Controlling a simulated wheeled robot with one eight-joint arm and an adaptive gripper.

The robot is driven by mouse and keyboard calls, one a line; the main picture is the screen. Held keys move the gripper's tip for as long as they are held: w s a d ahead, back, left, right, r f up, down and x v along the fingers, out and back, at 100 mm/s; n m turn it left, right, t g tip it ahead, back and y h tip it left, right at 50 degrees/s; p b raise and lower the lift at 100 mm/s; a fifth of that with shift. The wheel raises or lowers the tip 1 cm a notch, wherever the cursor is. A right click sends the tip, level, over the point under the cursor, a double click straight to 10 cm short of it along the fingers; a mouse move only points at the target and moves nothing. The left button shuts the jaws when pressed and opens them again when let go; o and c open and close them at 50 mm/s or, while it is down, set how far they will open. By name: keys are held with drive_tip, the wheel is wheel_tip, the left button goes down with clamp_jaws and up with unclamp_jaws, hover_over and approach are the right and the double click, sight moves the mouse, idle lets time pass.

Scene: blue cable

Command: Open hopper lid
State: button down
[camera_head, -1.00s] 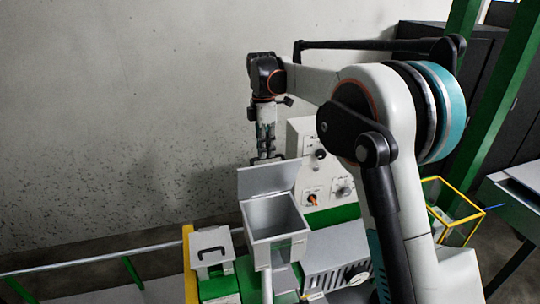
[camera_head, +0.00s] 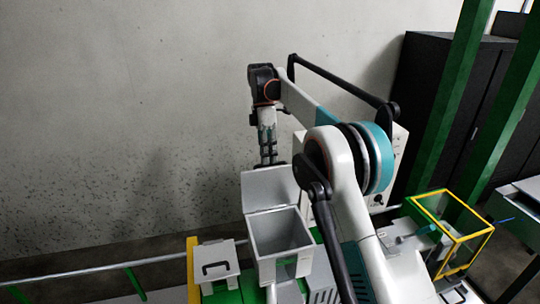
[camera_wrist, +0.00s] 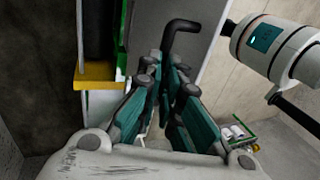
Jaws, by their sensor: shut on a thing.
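The hopper (camera_head: 281,240) is an open-topped grey box in the lower middle of the head view. Its lid (camera_head: 268,190) stands raised, roughly upright, at the far edge of the box, and the empty-looking inside shows. My gripper (camera_head: 268,156) points down at the lid's top edge from behind. In the wrist view, my gripper (camera_wrist: 168,72) has its teal fingers closed around the black bar handle (camera_wrist: 181,27) on the grey lid panel (camera_wrist: 214,62). The exact grip contact is partly hidden by the fingers.
A smaller grey box with a flat lid and black handle (camera_head: 215,267) stands left of the hopper. A yellow-edged frame (camera_head: 455,235) is at the right. A rail (camera_head: 90,267) runs along the lower left. A bare wall (camera_head: 120,110) stands close behind my gripper.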

drive_tip(key=shift+w+a+f, duration=0.1)
drive_tip(key=shift+w+f, duration=0.05)
drive_tip(key=shift+f, duration=0.35)
drive_tip(key=shift+w+f, duration=0.15)
drive_tip(key=shift+f, duration=0.3)
drive_tip(key=c, duration=1.8)
unclamp_jaws()
drive_tip(key=shift+c, duration=0.2)
drive_tip(key=shift+o, duration=0.8)
drive_tip(key=shift+w+f, duration=0.15)
drive_tip(key=shift+w, duration=0.15)
wheel_tip(320, 180, up, 10)
drive_tip(key=shift+w, duration=0.15)
drive_tip(key=shift+a+r, duration=0.1)
drive_tip(key=shift+r, duration=0.1)
